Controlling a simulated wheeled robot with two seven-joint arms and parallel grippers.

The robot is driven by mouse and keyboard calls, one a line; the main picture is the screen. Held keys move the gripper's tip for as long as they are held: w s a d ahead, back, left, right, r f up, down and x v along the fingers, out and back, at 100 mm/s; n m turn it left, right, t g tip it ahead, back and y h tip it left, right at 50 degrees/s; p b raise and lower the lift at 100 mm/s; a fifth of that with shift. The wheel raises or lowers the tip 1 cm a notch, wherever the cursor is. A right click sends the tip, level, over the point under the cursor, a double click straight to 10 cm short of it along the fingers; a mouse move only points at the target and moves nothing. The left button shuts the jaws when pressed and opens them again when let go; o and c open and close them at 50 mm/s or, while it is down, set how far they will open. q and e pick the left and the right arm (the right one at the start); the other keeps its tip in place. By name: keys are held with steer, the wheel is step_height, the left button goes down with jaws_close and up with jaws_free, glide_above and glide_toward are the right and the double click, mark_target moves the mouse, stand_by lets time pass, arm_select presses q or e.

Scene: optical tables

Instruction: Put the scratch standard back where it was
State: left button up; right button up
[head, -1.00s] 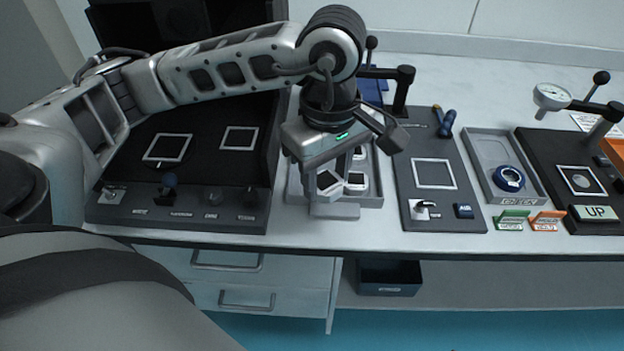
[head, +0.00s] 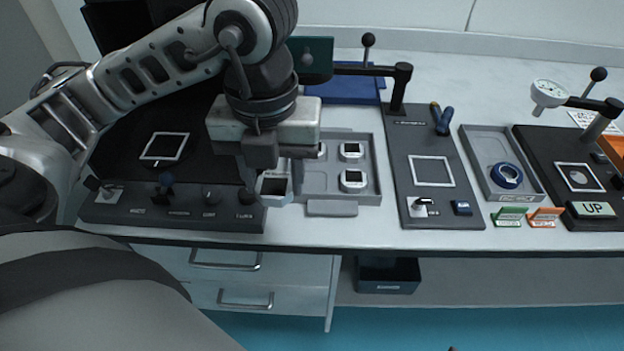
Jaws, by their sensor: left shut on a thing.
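My left gripper (head: 272,165) points down over the gap between the black instrument at the left and the grey tray (head: 332,208). It is shut on a small pale square piece with a dark face, seemingly the scratch standard (head: 274,187), held tilted above the bench. Its marking is too small to read. The tray's front left place looks empty. My right gripper is out of view.
The black instrument (head: 110,212) with knobs stands left of the tray. A grey panel with a white square outline (head: 432,171) and a post with an arm (head: 398,88) stand to its right.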

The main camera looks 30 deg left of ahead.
arm_select(q)
steer(key=w+a+f, duration=0.2)
steer(key=w+f, duration=0.2)
steer(key=w, duration=0.4)
glide_above(311, 185)
step_height(311, 185, down, 5)
steer(key=shift+s+r, duration=0.1)
steer(key=shift+w+f, duration=0.3)
steer(key=shift+f, duration=0.1)
step_height(311, 185, down, 3)
steer(key=shift+a+f, duration=0.1)
steer(key=shift+w, duration=0.1)
steer(key=shift+f, duration=0.45)
steer(key=o, duration=0.7)
steer(key=shift+f, duration=0.15)
steer(key=shift+s, duration=0.2)
